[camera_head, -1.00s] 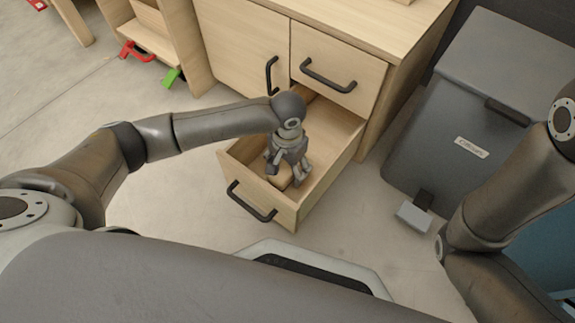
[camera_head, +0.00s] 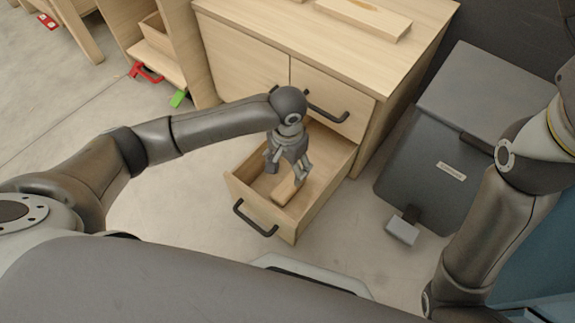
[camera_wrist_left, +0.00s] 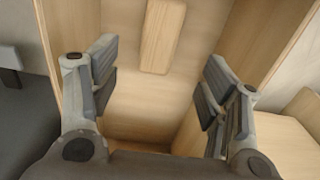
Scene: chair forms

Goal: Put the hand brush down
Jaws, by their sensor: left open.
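The hand brush (camera_head: 286,189) shows as a light wooden piece lying in the open lower drawer (camera_head: 240,192). In the left wrist view its wooden back (camera_wrist_left: 161,36) lies on the drawer floor (camera_wrist_left: 150,101), beyond the fingertips; any bristles are hidden. My left gripper (camera_head: 286,172) is over the drawer, pointing down. In the left wrist view the fingers of the left gripper (camera_wrist_left: 158,78) are spread wide with nothing between them. The brush is apart from the fingers. My right arm is at the right, but its gripper is out of view.
The wooden cabinet (camera_head: 300,40) stands behind the drawer, with a shut upper drawer (camera_head: 330,99). A dark grey bin (camera_head: 440,165) with a pedal stands at the right. Red clamp (camera_head: 147,73) and green object (camera_head: 178,98) are at the left.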

